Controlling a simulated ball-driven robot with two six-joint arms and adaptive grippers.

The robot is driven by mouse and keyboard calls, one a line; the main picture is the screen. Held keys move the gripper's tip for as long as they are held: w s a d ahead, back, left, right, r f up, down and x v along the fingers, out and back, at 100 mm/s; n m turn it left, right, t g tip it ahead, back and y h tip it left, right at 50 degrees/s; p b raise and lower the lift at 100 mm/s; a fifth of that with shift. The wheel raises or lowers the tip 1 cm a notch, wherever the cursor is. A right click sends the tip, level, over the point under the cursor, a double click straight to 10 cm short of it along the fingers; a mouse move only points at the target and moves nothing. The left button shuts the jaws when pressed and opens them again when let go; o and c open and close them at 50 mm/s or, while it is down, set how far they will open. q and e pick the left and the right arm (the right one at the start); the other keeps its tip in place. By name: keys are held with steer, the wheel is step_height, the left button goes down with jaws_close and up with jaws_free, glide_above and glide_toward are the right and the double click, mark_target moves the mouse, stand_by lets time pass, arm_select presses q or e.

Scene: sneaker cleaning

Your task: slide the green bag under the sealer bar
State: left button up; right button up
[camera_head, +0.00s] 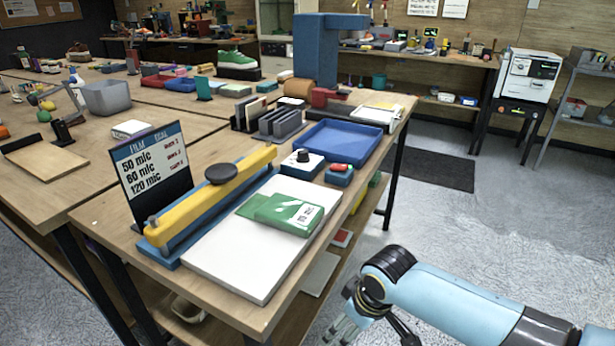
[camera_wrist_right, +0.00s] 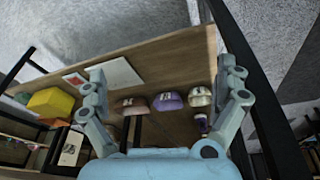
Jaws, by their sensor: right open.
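The green bag (camera_head: 281,212) with a white label lies flat on a white board (camera_head: 236,252) on the table, to the right of the sealer. The sealer has a yellow bar (camera_head: 211,199) with a dark round knob over a blue base (camera_head: 172,262). The bag is beside the bar, with a gap of white board between them. My right gripper (camera_head: 346,325) is low at the front, right of the table and away from the bag. In the right wrist view the right gripper (camera_wrist_right: 166,90) is open, its fingers apart with nothing held. My left gripper is not in view.
A film and seal sign (camera_head: 155,168) stands behind the sealer. A blue tray (camera_head: 337,148), a dial box (camera_head: 302,163) and a small box with a red button (camera_head: 339,174) lie beyond the bag. The lower shelf (camera_wrist_right: 150,60) holds several rounded items.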

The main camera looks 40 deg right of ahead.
steer(key=w+a+r+n+p, duration=0.1)
steer(key=w+r, duration=0.2)
steer(key=r, duration=0.7)
steer(key=w+a+r+n+p, duration=0.1)
steer(key=w+a+r, duration=0.1)
steer(key=r, duration=0.8)
steer(key=n+t+y, duration=0.1)
steer(key=n+y, duration=0.1)
glide_toward(288, 208)
steer(key=b+x, duration=0.1)
steer(key=x, duration=0.8)
steer(key=shift+f, duration=0.1)
steer(key=c, duration=1.1)
